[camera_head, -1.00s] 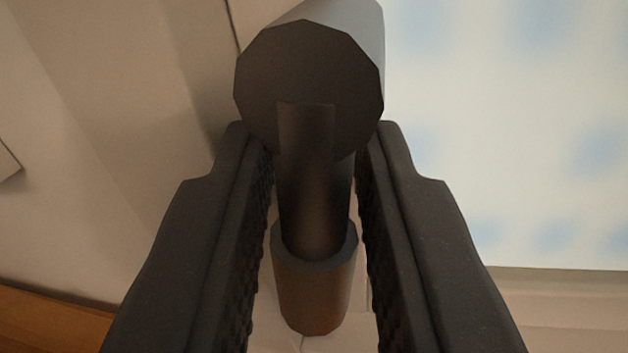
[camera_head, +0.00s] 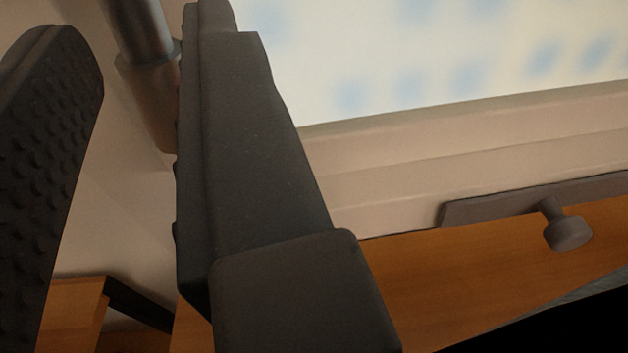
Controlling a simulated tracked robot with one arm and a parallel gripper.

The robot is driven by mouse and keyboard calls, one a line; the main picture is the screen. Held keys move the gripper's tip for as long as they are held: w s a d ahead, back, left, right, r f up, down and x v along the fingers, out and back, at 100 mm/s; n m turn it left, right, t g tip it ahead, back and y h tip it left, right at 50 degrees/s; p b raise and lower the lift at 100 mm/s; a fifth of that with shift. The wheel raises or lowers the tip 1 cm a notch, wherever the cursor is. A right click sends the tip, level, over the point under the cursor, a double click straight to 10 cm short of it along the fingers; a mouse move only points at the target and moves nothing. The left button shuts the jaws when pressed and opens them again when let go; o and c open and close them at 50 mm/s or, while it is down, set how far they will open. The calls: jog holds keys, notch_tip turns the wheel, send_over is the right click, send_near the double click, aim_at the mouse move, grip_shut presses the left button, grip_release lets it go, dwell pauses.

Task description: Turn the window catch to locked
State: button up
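A dark cylindrical handle with a collar, seemingly the window catch (camera_head: 143,32), shows at the top left, running out of the top of the picture. Its collar lies partly behind my right finger. I cannot tell its lock position. My gripper (camera_head: 138,40) is open, with a wide gap between its fingers. The handle shows in that gap, close to the right finger and well apart from the left one. I cannot tell whether the right finger touches it.
A bright window pane (camera_head: 450,50) fills the upper right, above a pale frame (camera_head: 400,165). A dark plate with a round knob (camera_head: 568,232) sits along the frame's lower edge. Orange-brown wood (camera_head: 450,280) lies below. A black area fills the lower right corner.

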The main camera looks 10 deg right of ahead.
jog(key=s+a, duration=0.1)
jog(key=s, duration=0.9)
jog(key=shift+f+b, duration=0.2)
jog(key=shift+b, duration=0.1)
